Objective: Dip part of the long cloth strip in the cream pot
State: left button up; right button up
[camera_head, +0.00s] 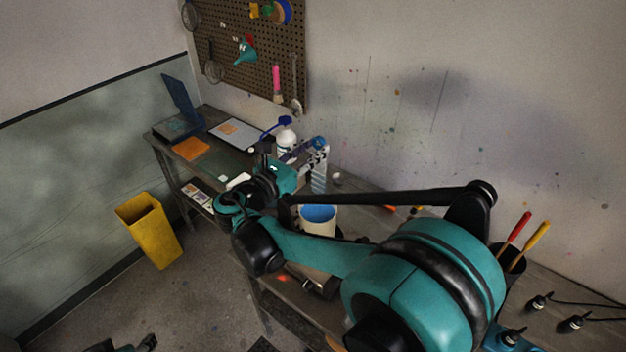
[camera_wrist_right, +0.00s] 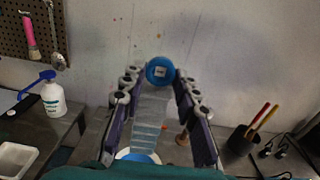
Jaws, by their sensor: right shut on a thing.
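My right gripper (camera_head: 314,148) is above the bench and shut on a blue round holder (camera_wrist_right: 160,70) at the top of the long cloth strip (camera_head: 320,178). In the right wrist view the pale, banded strip (camera_wrist_right: 150,112) hangs between the fingers. The cream pot (camera_head: 318,229), with blue liquid inside, stands on the bench below; part of its rim also shows in the wrist view (camera_wrist_right: 122,155). The strip's lower end is close to the pot's opening; I cannot tell whether it touches the liquid. A dark part of my left gripper (camera_head: 147,343) shows at the bottom left edge, its jaws unclear.
A white bottle with blue top (camera_head: 285,141) stands behind the gripper. A laptop (camera_head: 180,105), papers and an orange sheet (camera_head: 190,149) lie at the left end of the bench. A black holder with red and yellow handles (camera_wrist_right: 240,142) stands right. A yellow bin (camera_head: 150,229) is on the floor.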

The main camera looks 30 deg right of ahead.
aim_at(319, 180)
jog(key=shift+s+a+f, duration=0.15)
jog(key=shift+s+a, duration=0.05)
jog(key=shift+a, duration=0.05)
jog(key=shift+s+a, duration=0.15)
jog(key=shift+s, duration=0.1)
jog(key=f+b, duration=0.6)
jog(key=f, duration=0.1)
jog(key=f+b, duration=0.3)
jog(key=f, duration=0.1)
jog(key=shift+w+d+f, duration=0.15)
jog(key=shift+w+d, duration=0.05)
jog(key=shift+w, duration=0.1)
pick_arm(q)
notch_tip(319, 180, down, 10)
jog(key=shift+s+a, duration=0.15)
jog(key=shift+s, duration=0.2)
pick_arm(e)
jog(key=shift+d, duration=0.15)
